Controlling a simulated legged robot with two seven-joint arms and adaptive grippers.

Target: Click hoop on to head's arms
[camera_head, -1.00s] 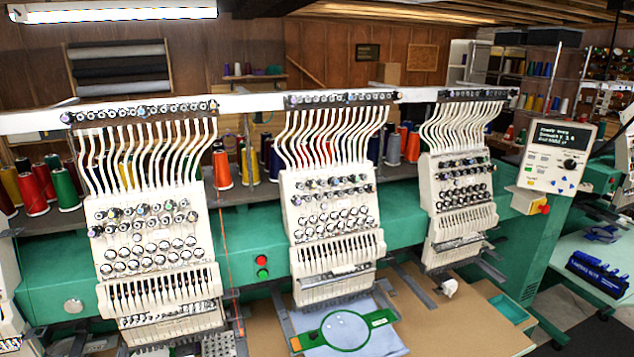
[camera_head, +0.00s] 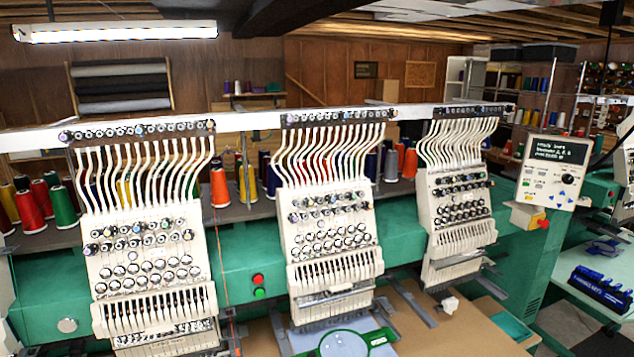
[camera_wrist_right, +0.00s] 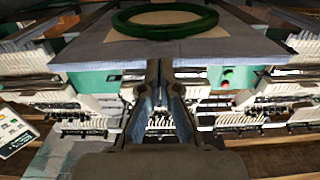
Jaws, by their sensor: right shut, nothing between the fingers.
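The green hoop (camera_head: 345,331) shows in the head view at the bottom edge, with pale blue fabric (camera_head: 302,340) around it. It lies below the middle embroidery head (camera_head: 333,220), and its near part is cut off. A grey metal arm (camera_head: 280,332) runs along the hoop's left side and another (camera_head: 385,322) along its right. Whether the hoop touches these arms cannot be told. In the right wrist view my right gripper (camera_wrist_right: 166,66) is shut and empty. Its fingertips appear near the fabric edge (camera_wrist_right: 95,48), with the hoop (camera_wrist_right: 165,32) beyond. My left gripper is not in view.
Embroidery heads stand to the left (camera_head: 145,240) and right (camera_head: 458,205) of the middle one. A control panel (camera_head: 553,172) is at the right.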

